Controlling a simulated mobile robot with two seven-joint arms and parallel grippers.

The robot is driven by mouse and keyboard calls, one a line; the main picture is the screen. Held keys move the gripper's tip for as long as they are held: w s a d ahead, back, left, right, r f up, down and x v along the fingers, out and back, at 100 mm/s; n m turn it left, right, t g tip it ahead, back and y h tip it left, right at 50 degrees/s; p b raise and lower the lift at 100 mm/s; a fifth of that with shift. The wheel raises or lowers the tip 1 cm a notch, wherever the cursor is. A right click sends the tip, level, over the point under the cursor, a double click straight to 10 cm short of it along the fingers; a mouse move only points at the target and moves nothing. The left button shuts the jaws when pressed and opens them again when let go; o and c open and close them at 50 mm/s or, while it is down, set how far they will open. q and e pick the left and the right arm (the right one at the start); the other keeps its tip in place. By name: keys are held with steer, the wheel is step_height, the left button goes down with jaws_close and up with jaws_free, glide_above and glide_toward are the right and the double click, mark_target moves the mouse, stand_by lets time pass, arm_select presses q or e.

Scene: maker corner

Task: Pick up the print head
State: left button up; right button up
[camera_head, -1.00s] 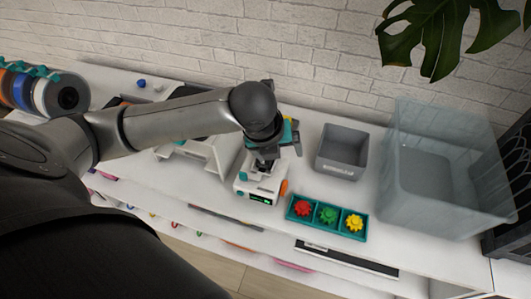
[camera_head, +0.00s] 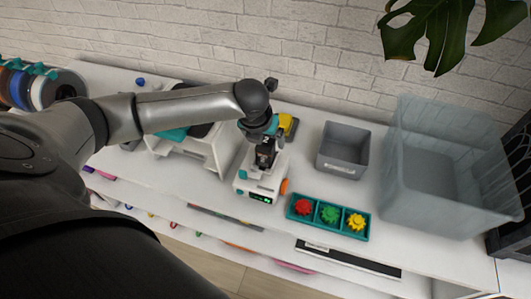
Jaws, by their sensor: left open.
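My left gripper (camera_head: 264,160) points down just behind and above a small white device (camera_head: 258,188) with a green-lit display and an orange knob. The gripper is open; its fingertips are small and dark against that device, and I cannot tell whether they touch anything. I cannot pick out the print head for certain; the wrist and fingers hide part of the area around the device. A yellow piece (camera_head: 287,123) shows just behind the wrist on the right. My right gripper is out of view.
A teal tray (camera_head: 341,231) holds a red, a green and a yellow gear. A grey bin (camera_head: 342,166) and a large clear bin (camera_head: 403,215) stand to the right. A white frame (camera_head: 218,150) stands left of the gripper. Spools (camera_head: 57,90) sit far left. White tabletop is free between device and grey bin.

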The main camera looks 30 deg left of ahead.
mark_target(265, 143)
arm_select(q)
steer(key=shift+a+b+x, duration=0.2)
steer(key=shift+b+x, duration=0.35)
steer(key=shift+x, duration=2.15)
steer(key=shift+c, duration=0.3)
steer(key=shift+r, duration=0.1)
jaws_close()
